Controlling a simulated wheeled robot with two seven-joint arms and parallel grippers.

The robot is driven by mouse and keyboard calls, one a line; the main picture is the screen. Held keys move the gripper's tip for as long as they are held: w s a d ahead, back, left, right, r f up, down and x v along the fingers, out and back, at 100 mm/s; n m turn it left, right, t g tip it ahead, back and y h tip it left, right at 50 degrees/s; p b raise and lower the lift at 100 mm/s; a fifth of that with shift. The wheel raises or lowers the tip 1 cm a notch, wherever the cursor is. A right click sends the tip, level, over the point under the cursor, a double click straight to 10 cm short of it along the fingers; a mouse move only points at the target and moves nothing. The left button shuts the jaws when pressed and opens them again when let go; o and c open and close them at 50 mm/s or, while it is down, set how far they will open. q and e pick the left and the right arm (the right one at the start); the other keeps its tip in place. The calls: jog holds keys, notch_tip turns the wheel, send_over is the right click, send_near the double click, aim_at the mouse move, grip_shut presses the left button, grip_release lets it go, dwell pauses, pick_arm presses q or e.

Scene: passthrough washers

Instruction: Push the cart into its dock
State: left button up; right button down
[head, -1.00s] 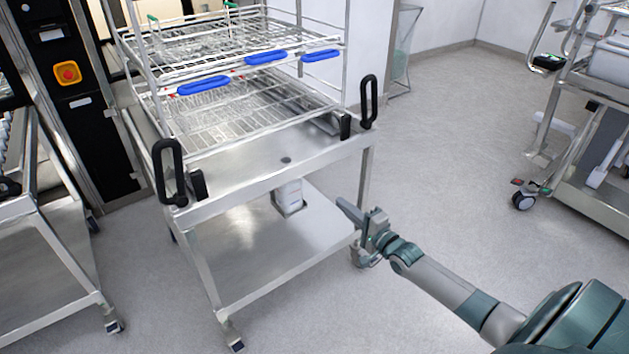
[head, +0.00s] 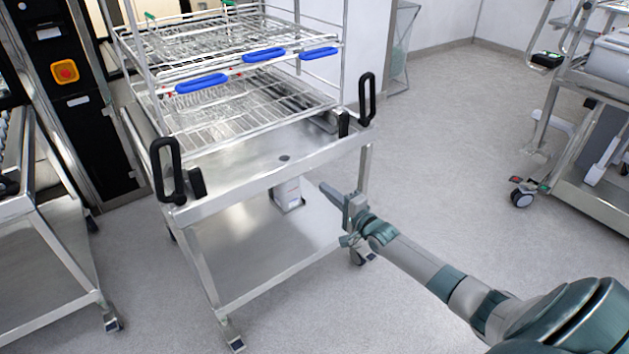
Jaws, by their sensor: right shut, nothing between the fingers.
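The cart (head: 255,178) is a steel trolley with two black upright handles, the left handle (head: 168,170) and the right handle (head: 367,99). It carries wire racks (head: 240,105) with blue grips and stands close to the black machine front (head: 88,95), at the upper left. My right gripper (head: 334,197) is shut and empty, in front of the cart's near right side, below the top edge and the right handle. Whether it touches the cart cannot be told. My left gripper is not in view. The dock itself cannot be clearly made out behind the racks.
Another steel cart (head: 45,250) stands close on the left. A further trolley (head: 585,190) with castors stands at the right. An orange-framed red button (head: 65,72) is on the machine. The grey floor (head: 450,150) between the carts on the right is clear.

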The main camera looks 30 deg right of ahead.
jog(key=w, duration=0.6)
jog(key=shift+w+a, duration=0.3)
jog(key=shift+w, duration=0.05)
jog(key=shift+r, duration=0.1)
